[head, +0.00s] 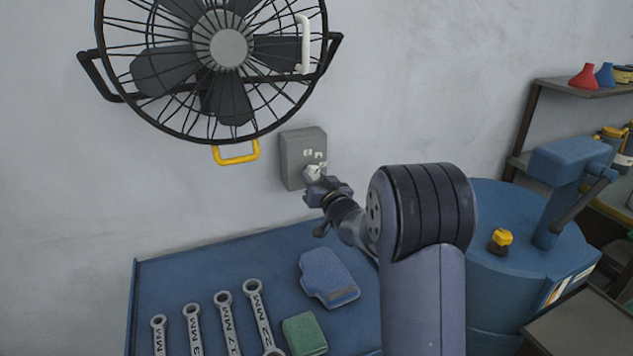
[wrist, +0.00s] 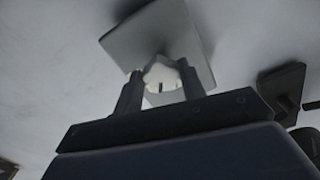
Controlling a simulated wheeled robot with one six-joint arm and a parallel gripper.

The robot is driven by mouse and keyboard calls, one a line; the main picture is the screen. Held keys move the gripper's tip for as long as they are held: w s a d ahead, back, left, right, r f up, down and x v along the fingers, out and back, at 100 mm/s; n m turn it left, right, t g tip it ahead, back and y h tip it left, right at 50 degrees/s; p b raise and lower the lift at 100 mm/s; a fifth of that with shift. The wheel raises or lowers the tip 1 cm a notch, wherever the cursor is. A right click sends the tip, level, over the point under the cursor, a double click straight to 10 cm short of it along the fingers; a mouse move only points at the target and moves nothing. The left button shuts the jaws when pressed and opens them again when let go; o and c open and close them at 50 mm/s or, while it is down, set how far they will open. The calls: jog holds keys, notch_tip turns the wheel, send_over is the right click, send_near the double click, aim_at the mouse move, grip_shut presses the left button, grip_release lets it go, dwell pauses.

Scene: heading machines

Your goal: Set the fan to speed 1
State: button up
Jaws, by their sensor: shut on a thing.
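The fan (head: 228,47) hangs on the wall at the upper left of the head view, with a dark wire cage, a white handle and a yellow handle. A grey control box (head: 297,150) is on the wall just below and right of it, with small white markings. A pale knob (head: 312,172) sits on the box's lower front; it also shows in the wrist view (wrist: 160,74). My gripper (head: 314,183) is at the box, and in the wrist view (wrist: 160,84) its two fingers are shut on the knob, one at each side. The knob's exact setting is too small to read.
A blue workbench (head: 230,265) below holds several wrenches (head: 227,322), a blue cloth-like item (head: 328,278) and a green block (head: 304,335). A blue machine (head: 500,250) with a yellow knob stands at right, with shelves (head: 590,92) behind it.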

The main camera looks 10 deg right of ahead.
jog(key=shift+m, duration=1)
jog(key=o, duration=1)
jog(key=s+d+b, duration=0.1)
jog(key=s+d, duration=0.1)
jog(key=s, duration=0.8)
jog(key=shift+s+b, duration=0.35)
jog(key=shift+w, duration=0.1)
jog(key=w, duration=0.3)
jog(key=w+a+p, duration=0.1)
jog(key=w, duration=0.3)
jog(key=w+a, duration=0.1)
jog(key=w, duration=0.2)
jog(key=shift+w+a+p, duration=0.1)
jog(key=shift+w+p, duration=0.2)
jog(key=shift+p, duration=0.1)
